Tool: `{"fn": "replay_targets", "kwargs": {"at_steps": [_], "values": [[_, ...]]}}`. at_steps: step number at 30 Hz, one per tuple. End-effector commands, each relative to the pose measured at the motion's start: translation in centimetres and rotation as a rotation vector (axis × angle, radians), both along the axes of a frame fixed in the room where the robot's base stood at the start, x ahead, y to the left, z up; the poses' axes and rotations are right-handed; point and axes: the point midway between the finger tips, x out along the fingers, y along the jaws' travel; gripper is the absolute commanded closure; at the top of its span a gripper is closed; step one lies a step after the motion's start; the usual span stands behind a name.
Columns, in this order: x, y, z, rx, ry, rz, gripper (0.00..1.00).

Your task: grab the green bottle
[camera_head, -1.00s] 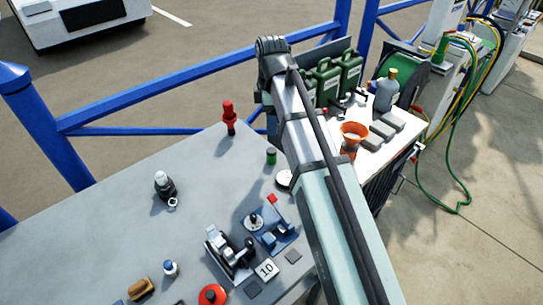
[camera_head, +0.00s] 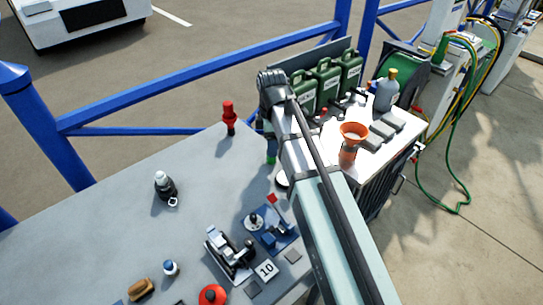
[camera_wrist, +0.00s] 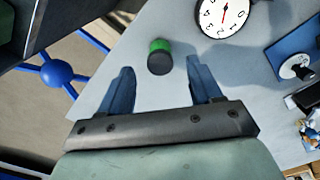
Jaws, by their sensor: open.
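The green bottle is a small green cylinder with a dark end. In the wrist view the green bottle (camera_wrist: 159,48) is on the grey table, just beyond my fingertips and roughly centred between them. In the head view the green bottle (camera_head: 271,157) is near the table's far right edge, partly covered by my arm. My gripper (camera_wrist: 160,72) is open and empty, its two blue fingers spread apart in the wrist view. In the head view my arm mostly hides the gripper, and I cannot tell its height above the table.
A white dial (camera_wrist: 222,16) lies close to the right of the bottle in the wrist view. A red bottle-like object (camera_head: 229,118) stands to the left. Blue railings (camera_head: 200,80) run behind the table. A side bench holds an orange funnel (camera_head: 354,131) and green cans (camera_head: 326,77).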

Motion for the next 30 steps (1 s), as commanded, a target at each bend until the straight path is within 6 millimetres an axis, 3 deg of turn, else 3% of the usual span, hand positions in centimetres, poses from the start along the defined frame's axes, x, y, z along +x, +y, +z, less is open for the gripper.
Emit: {"fn": "replay_targets", "kwargs": {"at_steps": [15, 23, 30], "values": [[0.0, -0.2, -4.8, 0.000, 0.001, 0.000, 0.36], [0.0, -0.2, -5.1, 0.000, 0.000, 0.000, 0.36], [0.0, -0.2, -5.1, 0.000, 0.000, 0.000, 0.56]]}}
